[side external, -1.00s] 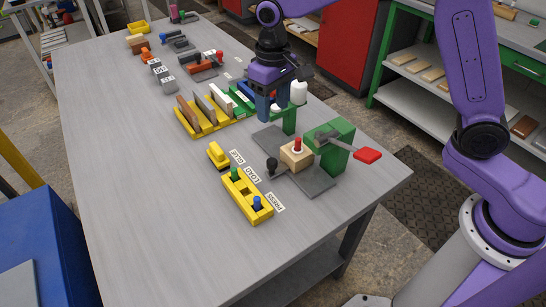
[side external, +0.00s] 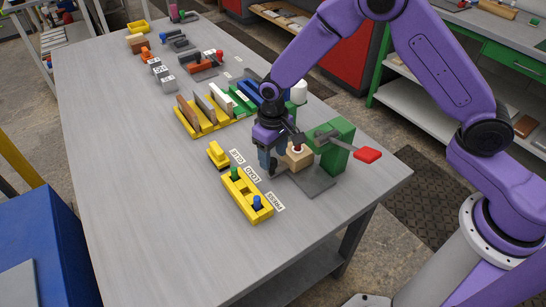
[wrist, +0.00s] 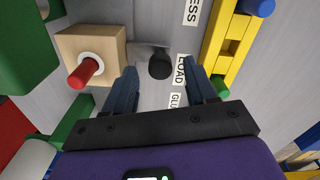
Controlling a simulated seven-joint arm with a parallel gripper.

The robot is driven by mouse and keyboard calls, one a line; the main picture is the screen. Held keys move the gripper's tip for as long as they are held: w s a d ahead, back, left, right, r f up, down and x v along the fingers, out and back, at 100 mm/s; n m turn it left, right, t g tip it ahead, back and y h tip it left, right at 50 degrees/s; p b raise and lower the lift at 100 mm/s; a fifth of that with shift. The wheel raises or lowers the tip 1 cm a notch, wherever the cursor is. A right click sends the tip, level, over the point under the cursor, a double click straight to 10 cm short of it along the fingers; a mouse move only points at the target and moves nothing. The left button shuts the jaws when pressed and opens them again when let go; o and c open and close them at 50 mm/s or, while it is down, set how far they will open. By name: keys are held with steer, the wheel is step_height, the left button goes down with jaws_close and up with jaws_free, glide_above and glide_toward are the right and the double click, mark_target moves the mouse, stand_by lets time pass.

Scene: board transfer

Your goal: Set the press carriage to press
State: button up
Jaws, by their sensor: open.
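The press carriage is a grey plate (side external: 316,182) with a black round knob (wrist: 160,66). A wooden block (side external: 293,160) with a red peg in a white ring stands on it; the block also shows in the wrist view (wrist: 104,44). The green press (side external: 337,150) stands to the right of the block. My gripper (side external: 268,165) is open and low over the carriage's knob end. In the wrist view my fingers (wrist: 163,84) are on either side of the knob's line, the knob showing between and beyond them. Contact cannot be told.
Labels GLUE, LOAD and PRESS (side external: 275,202) lie beside a yellow block (side external: 246,198) with green and blue pegs. In the wrist view the knob is nearest the LOAD label (wrist: 181,72). A red lever handle (side external: 367,155) juts right. Yellow racks of boards (side external: 195,122) stand behind.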

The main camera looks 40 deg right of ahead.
steer(key=shift+f, duration=0.9)
jaws_close()
steer(key=shift+s, duration=3.9)
jaws_free()
